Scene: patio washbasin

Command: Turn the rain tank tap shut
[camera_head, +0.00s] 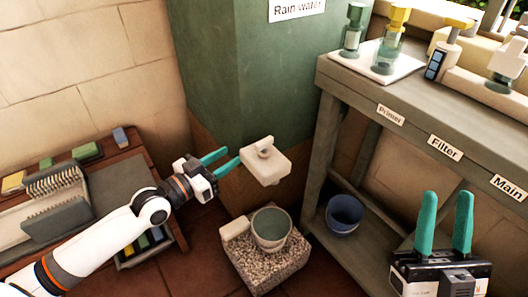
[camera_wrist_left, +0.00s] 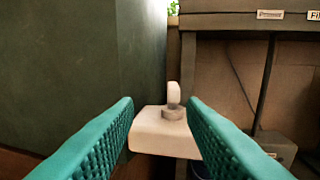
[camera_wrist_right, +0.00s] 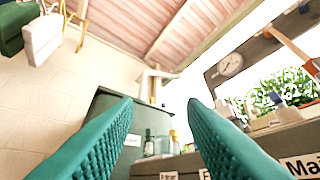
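The rain tank (camera_head: 240,70) is a dark green box labelled "Rain water". Its tap (camera_head: 265,160) is a cream block with a small knob (camera_head: 264,147) on top, low on the tank's front. The left wrist view shows the knob (camera_wrist_left: 173,97) upright, between and beyond the two fingers. My left gripper (camera_head: 226,162) is open and empty, just left of the tap, fingers pointing towards it and apart from it. My right gripper (camera_head: 446,220) is open and empty, raised at the lower right, away from the tap.
A grey-green pot (camera_head: 272,228) stands on a speckled stone block (camera_head: 262,262) below the tap. A blue bucket (camera_head: 344,212) sits on the bench's lower shelf. The bench (camera_head: 420,115), labelled Primer, Filter and Main, stands at the right. A wooden rack with brushes (camera_head: 60,190) is at the left.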

